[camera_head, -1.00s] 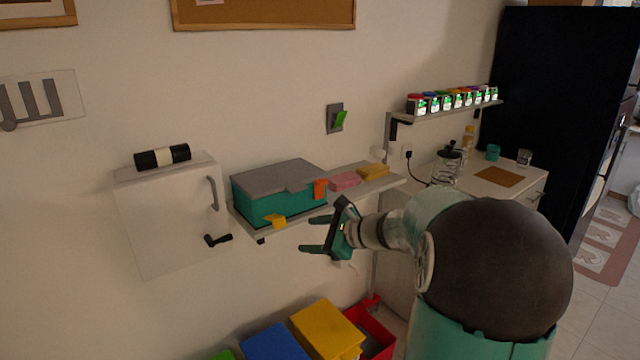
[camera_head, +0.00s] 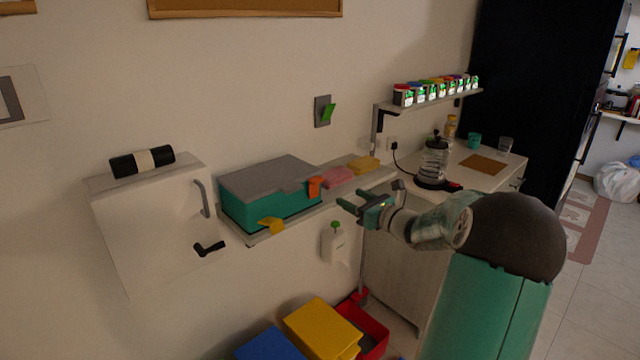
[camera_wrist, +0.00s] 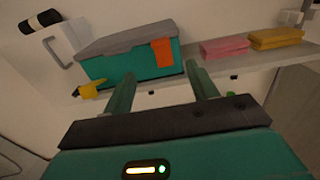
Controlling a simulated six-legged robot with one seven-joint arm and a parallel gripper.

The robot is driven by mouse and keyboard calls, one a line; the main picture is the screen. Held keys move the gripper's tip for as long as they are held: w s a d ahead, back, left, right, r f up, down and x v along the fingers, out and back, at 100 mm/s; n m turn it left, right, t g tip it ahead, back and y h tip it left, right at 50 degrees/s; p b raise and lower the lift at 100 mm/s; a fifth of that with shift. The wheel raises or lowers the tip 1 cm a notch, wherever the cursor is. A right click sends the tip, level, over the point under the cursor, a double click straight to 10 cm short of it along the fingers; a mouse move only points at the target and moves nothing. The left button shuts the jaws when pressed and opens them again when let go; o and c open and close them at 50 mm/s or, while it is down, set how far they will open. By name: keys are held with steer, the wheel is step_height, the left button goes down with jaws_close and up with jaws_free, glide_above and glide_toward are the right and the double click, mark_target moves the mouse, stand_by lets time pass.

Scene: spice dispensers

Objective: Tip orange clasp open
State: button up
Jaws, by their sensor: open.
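The orange clasp (camera_head: 315,187) is on the front of a teal box with a grey lid (camera_head: 270,178), near its right end. The lid is down. In the wrist view the clasp (camera_wrist: 161,52) hangs flat against the box front, above and between my fingers. A yellow clasp (camera_head: 271,225) sticks out at the box's left end and shows in the wrist view too (camera_wrist: 92,89). My gripper (camera_head: 348,202) is open and empty, in front of the shelf, to the right of the orange clasp and apart from it.
The box stands on a wall shelf (camera_head: 372,183) with a pink sponge (camera_head: 337,177) and a yellow sponge (camera_head: 363,164) to its right. A white cabinet (camera_head: 150,225) is at the left. A white bottle (camera_head: 334,243) hangs below the shelf. Coloured bins (camera_head: 322,328) stand below.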

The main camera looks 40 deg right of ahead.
mark_target(320, 181)
steer(key=w, duration=1.2)
steer(key=shift+w+a, duration=0.1)
steer(key=shift+a, duration=0.05)
jaws_close()
